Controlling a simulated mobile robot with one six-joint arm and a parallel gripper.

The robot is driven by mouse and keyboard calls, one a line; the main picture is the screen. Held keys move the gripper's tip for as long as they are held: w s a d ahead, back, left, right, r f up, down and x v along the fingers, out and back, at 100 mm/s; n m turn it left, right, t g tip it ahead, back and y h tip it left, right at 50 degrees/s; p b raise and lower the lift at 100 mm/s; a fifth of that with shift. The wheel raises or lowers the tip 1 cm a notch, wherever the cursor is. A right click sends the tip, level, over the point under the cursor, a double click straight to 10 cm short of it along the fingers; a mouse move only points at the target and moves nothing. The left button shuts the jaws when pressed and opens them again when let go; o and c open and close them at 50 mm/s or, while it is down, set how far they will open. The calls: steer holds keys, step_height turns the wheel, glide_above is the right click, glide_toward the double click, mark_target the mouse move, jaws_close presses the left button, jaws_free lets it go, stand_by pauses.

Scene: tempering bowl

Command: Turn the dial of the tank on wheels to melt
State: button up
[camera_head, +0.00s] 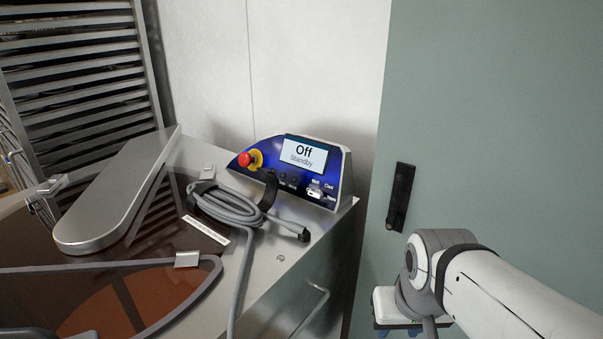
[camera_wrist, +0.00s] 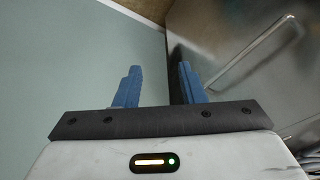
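The tank on wheels (camera_head: 276,258) is a steel-topped unit at the left and middle of the head view.
A red stop button (camera_head: 245,159) is on the panel's left. A coiled grey cable (camera_head: 226,207) lies on the tank top before the panel. A bar handle (camera_head: 312,308) sticks out of the tank's side. A green door (camera_head: 490,110) with a black handle (camera_head: 400,197) stands right.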

steer(key=shift+s+d+r, duration=0.15)
steer(key=shift+s+d, duration=0.1)
steer(key=shift+d, duration=0.05)
steer(key=shift+o, duration=0.8)
steer(key=shift+w, duration=0.25)
steer(key=shift+o, duration=1)
steer(key=w+a+r+n, duration=0.1)
steer(key=w+a+r+n+p, duration=0.1)
steer(key=a, duration=0.1)
steer(key=shift+w+a+r, duration=0.1)
steer(key=shift+a+r, duration=0.05)
steer(key=n+h+p, duration=0.3)
steer(key=n+p, duration=0.4)
steer(key=n, duration=2)
glide_toward(315, 193)
steer(key=f, duration=0.1)
steer(key=shift+t, duration=0.4)
steer(key=x, duration=0.7)
steer(key=shift+f, duration=0.15)
